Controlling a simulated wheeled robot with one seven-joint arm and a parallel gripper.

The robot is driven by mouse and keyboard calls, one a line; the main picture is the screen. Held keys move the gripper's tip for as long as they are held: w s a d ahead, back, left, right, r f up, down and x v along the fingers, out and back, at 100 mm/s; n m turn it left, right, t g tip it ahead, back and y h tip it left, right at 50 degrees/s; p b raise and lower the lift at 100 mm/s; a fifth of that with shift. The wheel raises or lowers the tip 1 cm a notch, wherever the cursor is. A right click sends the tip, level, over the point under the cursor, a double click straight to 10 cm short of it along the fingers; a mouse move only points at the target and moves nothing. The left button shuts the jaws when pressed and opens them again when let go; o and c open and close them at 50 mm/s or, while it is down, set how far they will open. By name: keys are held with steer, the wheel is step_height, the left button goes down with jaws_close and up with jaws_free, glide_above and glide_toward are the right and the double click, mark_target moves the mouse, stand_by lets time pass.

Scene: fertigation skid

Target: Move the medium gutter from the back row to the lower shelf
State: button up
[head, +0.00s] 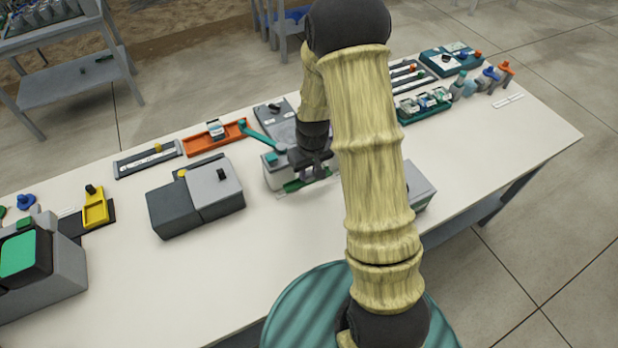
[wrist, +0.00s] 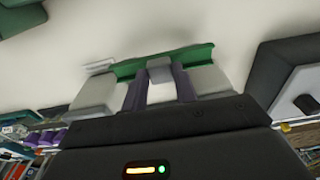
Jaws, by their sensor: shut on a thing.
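My gripper (head: 313,165) is over the middle of the white table in the head view. In the wrist view its purple fingertips (wrist: 160,85) are shut on a small grey block at the middle of a green gutter (wrist: 190,55). The green gutter also shows in the head view (head: 292,187), low under the gripper and partly hidden by it. I cannot tell whether it touches the table. A grey stand at the left has a lower shelf (head: 75,83) with a small dark item on it.
A white and teal device with a lever (head: 260,137) stands close to the gripper. A grey box (head: 215,190) is left of it. An orange tray (head: 213,138) and a dark tray (head: 148,160) lie along the back. The table's front left is mostly bare.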

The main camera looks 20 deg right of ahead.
mark_target(310, 176)
steer(key=shift+f, duration=2.05)
steer(key=shift+f, duration=0.2)
steer(key=o, duration=1)
steer(key=shift+r, duration=0.15)
steer(key=r, duration=0.8)
steer(key=s+r, duration=0.1)
steer(key=r, duration=0.3)
steer(key=shift+s+d+b, duration=0.1)
steer(key=shift+d+b, duration=0.05)
steer(key=shift+b, duration=0.15)
